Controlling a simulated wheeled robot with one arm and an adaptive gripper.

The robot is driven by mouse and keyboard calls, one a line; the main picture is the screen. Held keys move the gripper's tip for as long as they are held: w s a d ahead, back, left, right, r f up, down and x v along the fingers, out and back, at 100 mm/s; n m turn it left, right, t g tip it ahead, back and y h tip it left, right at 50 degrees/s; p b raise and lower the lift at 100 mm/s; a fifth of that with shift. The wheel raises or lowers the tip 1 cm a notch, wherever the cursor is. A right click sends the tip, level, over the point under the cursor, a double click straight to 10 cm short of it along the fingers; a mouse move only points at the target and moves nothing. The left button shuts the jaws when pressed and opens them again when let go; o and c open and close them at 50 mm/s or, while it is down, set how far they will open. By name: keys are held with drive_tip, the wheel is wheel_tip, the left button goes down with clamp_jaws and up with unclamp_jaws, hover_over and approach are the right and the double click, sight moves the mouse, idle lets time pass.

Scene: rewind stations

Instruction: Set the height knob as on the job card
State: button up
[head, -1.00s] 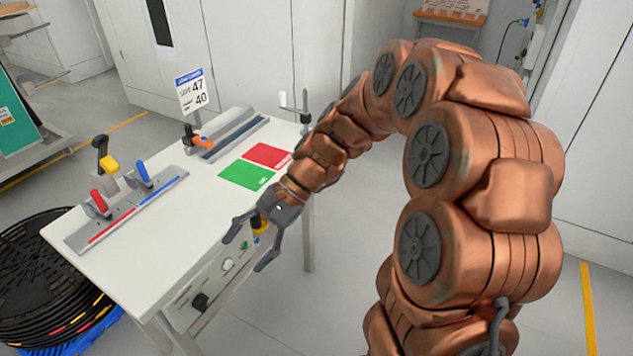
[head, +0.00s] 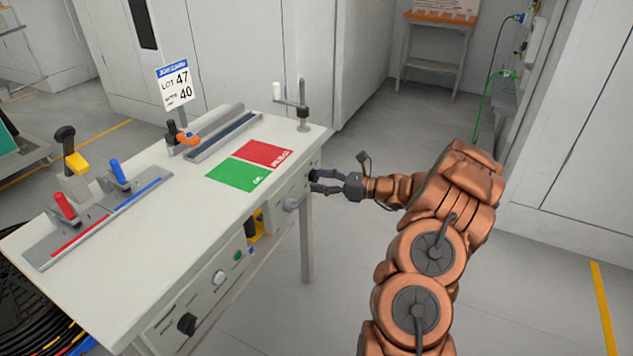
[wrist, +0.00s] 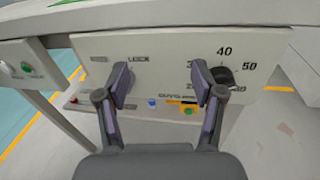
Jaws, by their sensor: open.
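The job card (head: 174,86) stands on the bench and reads LOT 47, with 40 on a line below whose small label I cannot read. In the wrist view, a front panel (wrist: 160,55) has a LOCK marking at left and a dial with 40 at top and 50 at right. A dark knob (wrist: 228,77) sits in the dial, partly behind the right finger; its pointer setting is unclear. In the head view, a black knob (head: 314,175) is at the bench's right end. My gripper (head: 318,181) is open and empty, close to that knob; contact cannot be told.
A grey knob (head: 291,204) is on the bench front to the left of my gripper. Another black knob (head: 187,323) is farther along the front. The bench top (head: 175,220) carries clamps, rails and green and red pads. The floor at right is clear.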

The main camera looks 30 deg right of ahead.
sight(315, 176)
drive_tip(key=d+f+m+t+h+b, duration=0.1)
drive_tip(key=d+f+m+t+h, duration=0.15)
drive_tip(key=d+f, duration=0.4)
drive_tip(key=w+a+r, duration=0.1)
drive_tip(key=w+a, duration=0.1)
drive_tip(key=w, duration=0.5)
drive_tip(key=shift+a+r+m, duration=0.2)
drive_tip(key=shift+a+m, duration=0.15)
drive_tip(key=shift+m, duration=0.1)
drive_tip(key=c, duration=1.1)
